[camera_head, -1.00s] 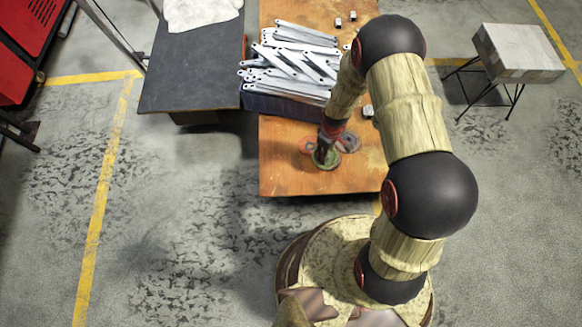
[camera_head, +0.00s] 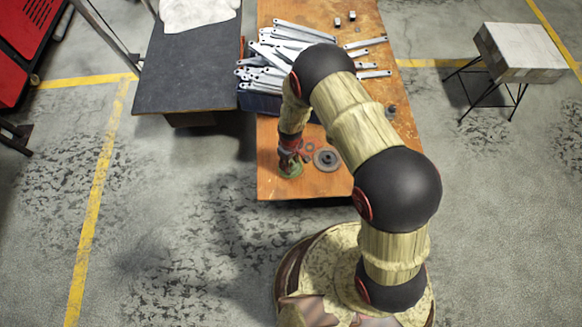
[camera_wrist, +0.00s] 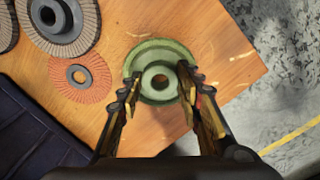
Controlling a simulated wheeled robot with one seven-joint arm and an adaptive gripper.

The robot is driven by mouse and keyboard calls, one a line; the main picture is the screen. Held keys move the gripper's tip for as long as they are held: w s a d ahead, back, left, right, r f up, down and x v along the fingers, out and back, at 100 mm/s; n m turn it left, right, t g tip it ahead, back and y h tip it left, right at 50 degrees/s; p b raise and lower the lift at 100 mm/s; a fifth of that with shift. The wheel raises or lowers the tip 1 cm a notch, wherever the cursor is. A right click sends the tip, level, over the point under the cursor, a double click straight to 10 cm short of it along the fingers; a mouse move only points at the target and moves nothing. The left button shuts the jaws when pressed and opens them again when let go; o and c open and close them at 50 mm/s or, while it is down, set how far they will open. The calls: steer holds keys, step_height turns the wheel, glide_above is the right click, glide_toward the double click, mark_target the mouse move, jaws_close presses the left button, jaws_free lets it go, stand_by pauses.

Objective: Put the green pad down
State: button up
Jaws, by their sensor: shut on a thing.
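The green pad (camera_wrist: 161,53) is a round green disc with a raised hub and a centre hole. In the wrist view it sits between the two fingers of my gripper (camera_wrist: 160,92), which are shut on its hub. In the head view the green pad (camera_head: 290,168) shows under my gripper (camera_head: 290,153), over the front left part of the wooden table (camera_head: 330,187). I cannot tell whether the pad touches the tabletop or hangs just above it.
An orange-brown disc (camera_wrist: 80,79) and a grey-brown flap disc (camera_wrist: 58,20) lie beside the pad. A dark bin (camera_wrist: 35,130) is at lower left. Metal brackets (camera_head: 292,35) pile at the back. A dark side table (camera_head: 188,75) stands left. The table's front edge is close.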

mark_target(291, 165)
steer(key=shift+f+b, duration=0.3)
steer(key=shift+f, duration=1.1)
steer(key=shift+d+f, duration=0.1)
steer(key=o, duration=1.1)
step_height(291, 165, up, 12)
steer(key=p, duration=0.4)
